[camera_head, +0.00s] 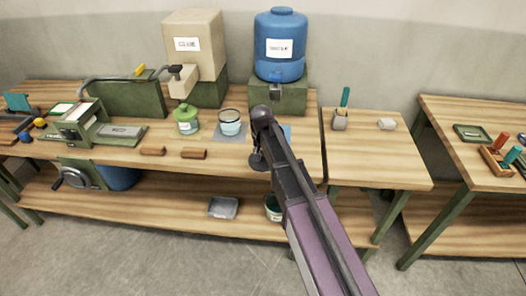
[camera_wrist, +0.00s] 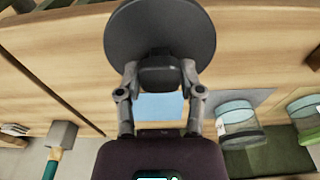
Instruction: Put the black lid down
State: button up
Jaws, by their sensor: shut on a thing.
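The black lid (camera_wrist: 160,25) is a round dark disc with a black knob, seen in the wrist view at the top middle. My gripper (camera_wrist: 159,75) is shut on its knob, one finger on each side. In the head view my gripper (camera_head: 258,157) hangs down near the front edge of the wooden bench (camera_head: 110,160), and the lid is hard to make out there. I cannot tell whether the lid touches the bench top. A light blue square (camera_wrist: 160,106) lies on the bench by my gripper in the wrist view.
A glass jar (camera_head: 230,123) on a grey mat and a green-lidded jar (camera_head: 187,120) stand left of my gripper. A blue water tank (camera_head: 280,45) stands behind. Two brown blocks (camera_head: 193,153) lie near the front edge. A smaller table (camera_head: 375,160) adjoins at right.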

jog(key=w, duration=0.5)
jog(key=shift+w+a+f, duration=0.15)
jog(key=shift+a+f, duration=0.1)
jog(key=shift+a, duration=0.05)
jog(key=shift+w, duration=0.5)
jog(key=shift+w+a+f+b, duration=0.1)
jog(key=shift+w+f+b, duration=0.2)
jog(key=shift+b, duration=0.2)
jog(key=shift+s+f+b, duration=0.15)
jog(key=shift+f+b, duration=1.35)
jog(key=shift+f, duration=0.15)
jog(key=o, duration=0.9)
